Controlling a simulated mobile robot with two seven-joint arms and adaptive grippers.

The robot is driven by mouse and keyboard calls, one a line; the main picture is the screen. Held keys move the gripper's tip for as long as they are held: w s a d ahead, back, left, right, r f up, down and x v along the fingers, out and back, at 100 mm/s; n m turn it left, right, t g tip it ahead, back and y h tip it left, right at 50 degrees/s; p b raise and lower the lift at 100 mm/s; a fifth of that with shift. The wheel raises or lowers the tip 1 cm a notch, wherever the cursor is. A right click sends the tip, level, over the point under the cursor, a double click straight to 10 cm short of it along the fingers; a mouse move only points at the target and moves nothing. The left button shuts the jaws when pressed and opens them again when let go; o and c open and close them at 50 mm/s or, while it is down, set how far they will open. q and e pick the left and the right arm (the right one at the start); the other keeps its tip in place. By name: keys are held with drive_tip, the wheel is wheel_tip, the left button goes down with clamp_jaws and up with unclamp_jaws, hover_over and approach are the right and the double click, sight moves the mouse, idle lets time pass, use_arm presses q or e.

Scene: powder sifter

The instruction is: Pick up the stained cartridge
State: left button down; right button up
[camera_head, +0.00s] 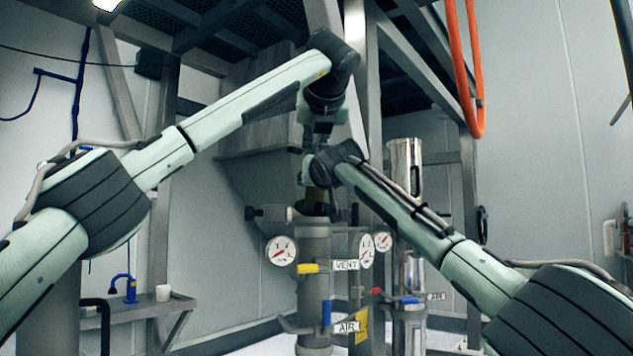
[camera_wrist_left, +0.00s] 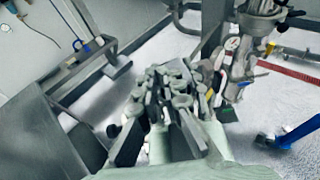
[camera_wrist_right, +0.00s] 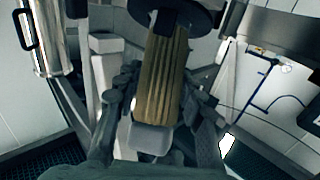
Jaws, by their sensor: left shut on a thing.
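The stained cartridge (camera_wrist_right: 162,75) is brown and pleated, with a pale end cap (camera_wrist_right: 152,138) in the right wrist view. Its far end meets a dark ring. In the head view a little brown shows above the dark mouth (camera_head: 315,209) of the grey vessel. My right gripper (camera_wrist_right: 166,92) has its fingers spread on both sides of the cartridge, seemingly apart from it. My left gripper (camera_wrist_left: 172,78) is up above the right gripper in the head view. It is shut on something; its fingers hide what.
The vessel (camera_head: 314,243) carries gauges and coloured valves. A shiny metal cylinder (camera_head: 403,168) stands to its right. A steel frame post (camera_head: 356,80) rises close behind my arms, and an orange hose (camera_head: 475,115) hangs at right. A small shelf (camera_head: 150,308) is at lower left.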

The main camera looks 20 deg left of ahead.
drive_tip(key=c, duration=0.7)
drive_tip(key=shift+w+f, duration=0.15)
drive_tip(key=shift+c, duration=0.2)
use_arm(q)
drive_tip(key=shift+w+a+r, duration=0.1)
drive_tip(key=shift+w+r, duration=0.1)
drive_tip(key=shift+w, duration=0.05)
